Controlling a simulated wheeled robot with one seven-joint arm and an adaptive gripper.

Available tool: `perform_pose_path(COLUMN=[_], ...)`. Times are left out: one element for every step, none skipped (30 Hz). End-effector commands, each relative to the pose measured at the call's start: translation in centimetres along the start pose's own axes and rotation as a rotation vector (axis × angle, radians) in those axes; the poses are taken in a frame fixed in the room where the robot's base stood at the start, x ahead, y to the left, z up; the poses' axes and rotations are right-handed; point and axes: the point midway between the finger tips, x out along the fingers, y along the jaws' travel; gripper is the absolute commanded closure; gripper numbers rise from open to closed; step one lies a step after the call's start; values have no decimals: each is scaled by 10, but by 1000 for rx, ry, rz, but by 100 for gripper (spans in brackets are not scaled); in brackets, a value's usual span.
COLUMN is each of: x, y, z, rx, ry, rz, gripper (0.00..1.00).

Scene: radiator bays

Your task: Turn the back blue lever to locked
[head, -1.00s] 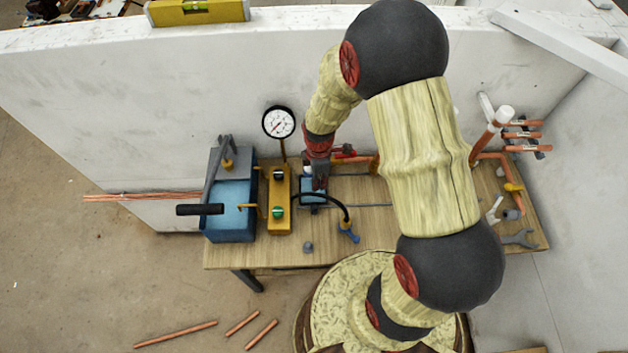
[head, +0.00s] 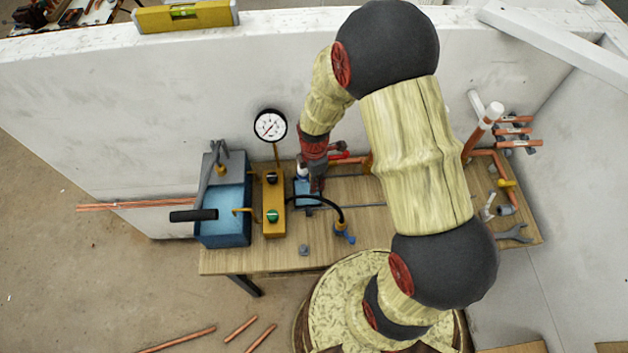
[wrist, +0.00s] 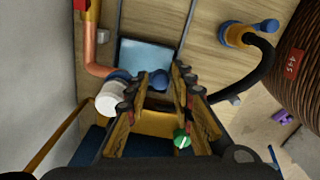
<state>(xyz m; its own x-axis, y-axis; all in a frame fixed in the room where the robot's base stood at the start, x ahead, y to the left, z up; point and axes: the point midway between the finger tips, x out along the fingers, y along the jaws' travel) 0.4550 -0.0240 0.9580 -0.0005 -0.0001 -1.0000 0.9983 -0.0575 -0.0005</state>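The back blue lever shows in the wrist view as a blue rounded knob (wrist: 160,80), with a blue part beside the white cap (wrist: 110,98) to its left. My gripper (wrist: 160,74) is open, with a wooden-looking finger on each side of the knob. I cannot tell whether either finger touches it. In the head view my gripper (head: 316,188) points down at the back of the bench and hides most of this lever. Another blue lever (head: 345,238) sits nearer the front on a brass fitting with a black hose; it also shows in the wrist view (wrist: 266,26).
Left of my gripper stand a yellow block (head: 273,225) with black and green knobs, a pressure gauge (head: 270,125) and a blue box (head: 224,225). A pale blue tray (wrist: 143,54) lies by the fingertips. A copper pipe (wrist: 92,45) and the white wall (head: 130,120) are close behind.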

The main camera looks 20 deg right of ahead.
Motion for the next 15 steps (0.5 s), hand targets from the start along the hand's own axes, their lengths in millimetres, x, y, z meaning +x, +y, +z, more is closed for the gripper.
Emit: perform_pose_path(x=[0, 0, 0, 0, 0, 0, 0, 0, 0, 0, 0, 0, 0, -1, -3], y=[0, 0, 0, 0, 0, 0, 0, 0, 0, 0, 0, 0, 0, 0, 0], z=[0, 0, 0, 0, 0, 0, 0, 0, 0, 0, 0, 0, 0, 0, 0], rx=[0, 0, 0, 1, 1, 1, 1, 1, 1, 1, 1, 1, 1, 1, 1], ry=[0, 0, 0, 0, 0, 0, 0, 0, 0, 0, 0, 0, 0, 0, 0], rz=[0, 0, 0, 0, 0, 0, 0, 0, 0, 0, 0, 0, 1, 1, 1], gripper=[71, 70, 67, 66, 64, 64, 64, 64, 64, 64, 64, 64, 64, 64, 64])
